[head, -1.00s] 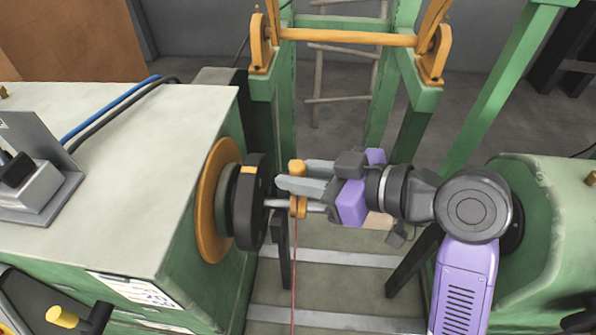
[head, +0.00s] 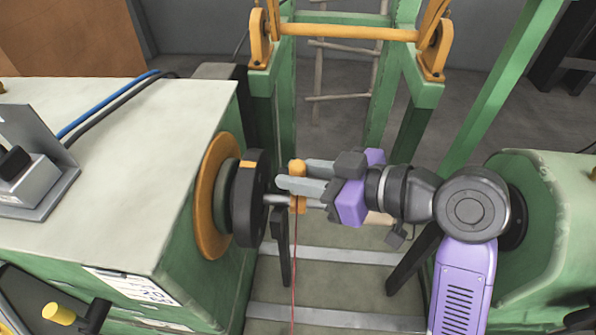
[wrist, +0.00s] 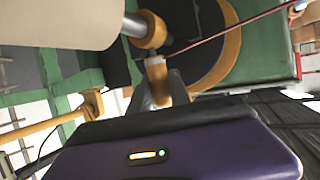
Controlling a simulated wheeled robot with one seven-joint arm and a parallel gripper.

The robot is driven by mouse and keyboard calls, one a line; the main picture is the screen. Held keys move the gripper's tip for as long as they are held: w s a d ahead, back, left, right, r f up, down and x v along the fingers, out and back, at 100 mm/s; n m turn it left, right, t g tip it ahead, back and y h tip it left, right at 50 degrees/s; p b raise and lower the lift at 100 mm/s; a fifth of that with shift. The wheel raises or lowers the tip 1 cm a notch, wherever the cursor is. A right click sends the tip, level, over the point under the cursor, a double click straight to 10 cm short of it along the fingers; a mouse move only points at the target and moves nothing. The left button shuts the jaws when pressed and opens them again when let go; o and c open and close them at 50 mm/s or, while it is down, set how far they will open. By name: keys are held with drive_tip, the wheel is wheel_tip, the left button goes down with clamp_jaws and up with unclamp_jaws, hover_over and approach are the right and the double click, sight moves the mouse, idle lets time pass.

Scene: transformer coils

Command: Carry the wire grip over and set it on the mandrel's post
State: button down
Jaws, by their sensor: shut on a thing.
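The beige mandrel (wrist: 70,20) is mostly hidden behind my gripper in the head view.
A black disc (head: 248,198) and orange flange (head: 212,195) stand close left of the grip on the green machine (head: 120,150). Another green housing (head: 560,200) is at right. An orange crossbar (head: 345,34) spans the green frame behind. The red wire (head: 294,270) runs downward.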

drive_tip(key=shift+f+b, duration=0.3)
drive_tip(key=shift+f, duration=0.2)
drive_tip(key=c, duration=1.1)
unclamp_jaws()
drive_tip(key=shift+b+v, duration=0.65)
drive_tip(key=shift+v, duration=3.3)
